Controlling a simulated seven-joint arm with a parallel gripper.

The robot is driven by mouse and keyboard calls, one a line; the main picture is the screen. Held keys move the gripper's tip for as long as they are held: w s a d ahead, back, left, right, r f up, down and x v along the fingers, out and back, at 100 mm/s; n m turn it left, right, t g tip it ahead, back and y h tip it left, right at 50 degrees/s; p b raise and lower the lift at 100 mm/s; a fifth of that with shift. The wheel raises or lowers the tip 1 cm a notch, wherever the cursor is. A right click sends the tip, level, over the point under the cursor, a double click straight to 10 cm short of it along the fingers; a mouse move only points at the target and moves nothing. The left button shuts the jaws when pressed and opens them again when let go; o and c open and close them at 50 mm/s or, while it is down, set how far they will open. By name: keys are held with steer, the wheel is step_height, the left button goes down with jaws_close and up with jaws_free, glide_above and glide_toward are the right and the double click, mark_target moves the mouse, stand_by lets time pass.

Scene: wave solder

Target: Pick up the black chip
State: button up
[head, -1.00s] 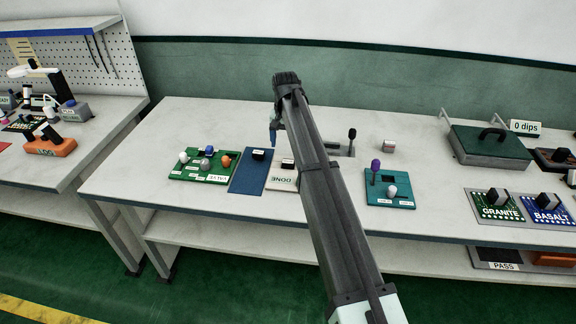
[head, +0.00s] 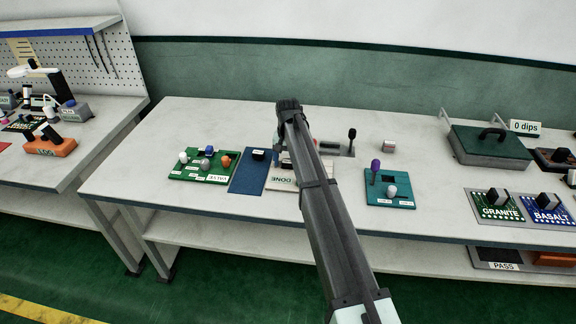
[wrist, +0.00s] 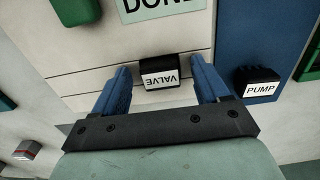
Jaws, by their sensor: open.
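A black chip (wrist: 159,69) with a white VALVE label sits between the two blue fingers of my gripper (wrist: 160,68) in the wrist view. The fingers are open, one on each side, with gaps to the chip. The chip rests on a pale tray (wrist: 95,50) that bears a DONE label. A second black chip (wrist: 258,85), labelled PUMP, lies to the right on a blue mat (wrist: 232,40). The PUMP chip also shows on the blue mat in the head view (head: 258,155). My arm hides the gripper fingers in the head view.
A green board (head: 192,176) with several coloured knobs lies left of the blue mat. A teal board (head: 402,203) with a purple-topped lever and a white knob lies right of my arm. A black-knobbed lever (head: 351,140) and a metal cylinder (head: 388,146) stand behind.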

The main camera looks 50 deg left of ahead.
jaws_close()
stand_by(0.6)
steer(key=shift+r, duration=0.15)
